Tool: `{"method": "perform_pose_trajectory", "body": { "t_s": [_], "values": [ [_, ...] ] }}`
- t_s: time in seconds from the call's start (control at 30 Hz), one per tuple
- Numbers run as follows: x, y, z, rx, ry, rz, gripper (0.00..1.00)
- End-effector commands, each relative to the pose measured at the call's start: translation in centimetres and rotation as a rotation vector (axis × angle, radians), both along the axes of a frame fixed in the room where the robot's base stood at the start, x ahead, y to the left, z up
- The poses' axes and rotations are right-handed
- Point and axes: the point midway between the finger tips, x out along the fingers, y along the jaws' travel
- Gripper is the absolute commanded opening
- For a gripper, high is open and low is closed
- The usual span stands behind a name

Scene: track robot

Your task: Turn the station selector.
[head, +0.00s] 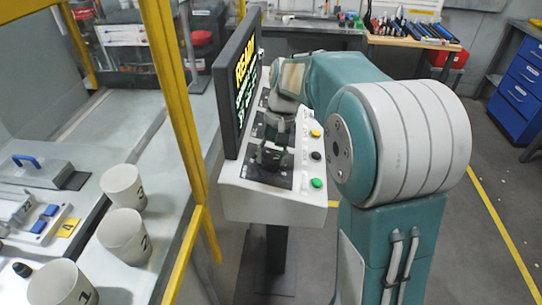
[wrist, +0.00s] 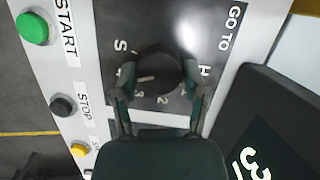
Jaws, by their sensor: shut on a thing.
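The station selector is a round dark knob (wrist: 160,70) on a dark plate in the wrist view. Marks around it include S, 2 and H, with "GO TO" printed beside it. A pale line on the knob points left; the mark it meets is unclear. My gripper (wrist: 158,84) has one finger on each side of the knob and is shut on it. In the head view my gripper (head: 271,155) reaches down to the white sloped console (head: 270,203). The knob is hard to make out between the fingers there.
Green START (wrist: 32,27), black STOP (wrist: 62,105) and yellow (wrist: 78,150) buttons line the console edge near my gripper. A screen (head: 238,80) reading READY stands along the console's left. Yellow posts (head: 178,110) and numbered white cups (head: 124,236) are further left.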

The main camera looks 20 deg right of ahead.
Motion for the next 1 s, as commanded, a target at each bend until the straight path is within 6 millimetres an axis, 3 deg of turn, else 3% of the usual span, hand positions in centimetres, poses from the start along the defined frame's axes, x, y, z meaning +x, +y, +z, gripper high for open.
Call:
{"method": "perform_pose_trajectory", "body": {
  "t_s": [0.43, 0.47, 0.5, 0.53, 1.0],
  "values": [
    [-0.17, 0.04, -0.27, 0.002, 0.011, -0.006, 0.10],
    [-0.17, 0.04, -0.27, 0.002, 0.011, -0.006, 0.71],
    [-0.16, 0.04, -0.27, 0.002, 0.010, -0.006, 0.89],
    [-0.14, 0.04, -0.25, 0.002, 0.009, -0.005, 0.93],
    [0.12, -0.11, 0.43, 0.001, 0.001, -0.006, 0.93]
  ]
}}
